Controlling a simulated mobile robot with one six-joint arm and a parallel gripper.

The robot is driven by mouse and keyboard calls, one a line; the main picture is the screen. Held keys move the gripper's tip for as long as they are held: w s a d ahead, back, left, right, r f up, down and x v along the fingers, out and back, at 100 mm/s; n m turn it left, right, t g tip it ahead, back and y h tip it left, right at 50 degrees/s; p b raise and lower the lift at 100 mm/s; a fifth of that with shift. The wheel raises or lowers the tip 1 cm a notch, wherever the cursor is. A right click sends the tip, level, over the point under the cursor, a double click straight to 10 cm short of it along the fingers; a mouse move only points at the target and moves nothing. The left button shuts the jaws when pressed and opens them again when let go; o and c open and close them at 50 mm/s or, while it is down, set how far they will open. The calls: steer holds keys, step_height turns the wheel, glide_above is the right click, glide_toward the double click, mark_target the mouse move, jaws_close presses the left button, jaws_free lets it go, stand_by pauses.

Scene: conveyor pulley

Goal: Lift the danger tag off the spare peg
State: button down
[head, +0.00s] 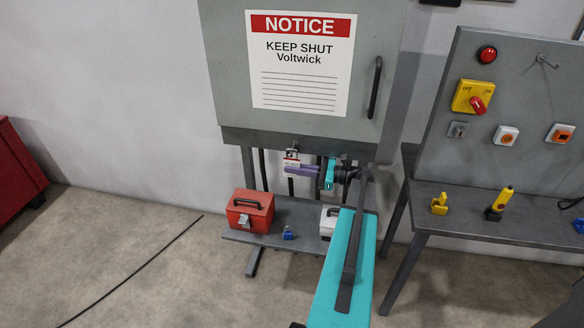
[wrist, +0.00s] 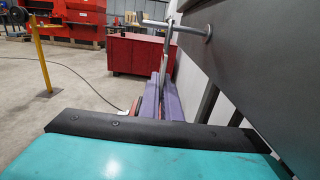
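The danger tag (head: 291,162) is a small white and red card hanging below the grey cabinet in the head view. In the wrist view it shows nearly edge-on as a thin pale strip (wrist: 168,42) hanging from the spare peg (wrist: 188,28), a metal rod with an upturned end. My gripper (head: 300,168) has purple fingers, which reach the tag from the right. In the wrist view the fingers (wrist: 161,84) lie close together on either side of the tag's lower part and appear shut on it. The tag's loop is still around the peg.
The cabinet (head: 229,90) with its notice is just above. A red toolbox (head: 250,212), a blue item (head: 288,233) and a white case (head: 328,222) sit on the low shelf (head: 284,238). A control panel (head: 455,150) stands at right. Floor at left is mostly clear.

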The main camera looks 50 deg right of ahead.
steer(key=shift+r+p, duration=0.55)
stand_by(0.9)
steer(key=shift+s+a, duration=0.1)
steer(key=shift+a, duration=0.1)
steer(key=shift+s+a+r, duration=0.1)
steer(key=shift+s+a, duration=0.1)
steer(key=shift+a, duration=0.05)
steer(key=shift+s+a, duration=0.15)
steer(key=shift+a, duration=0.15)
steer(key=shift+s+a, duration=0.25)
steer(key=shift+a, duration=0.15)
steer(key=shift+s+a+r, duration=0.1)
steer(key=shift+s+a, duration=0.1)
steer(key=shift+a, duration=0.05)
steer(key=shift+s+a+p, duration=0.35)
steer(key=shift+s+a, duration=0.05)
steer(key=shift+a, duration=0.25)
steer(key=s+a, duration=0.3)
steer(key=a, duration=0.3)
steer(key=shift+s, duration=0.3)
stand_by(0.6)
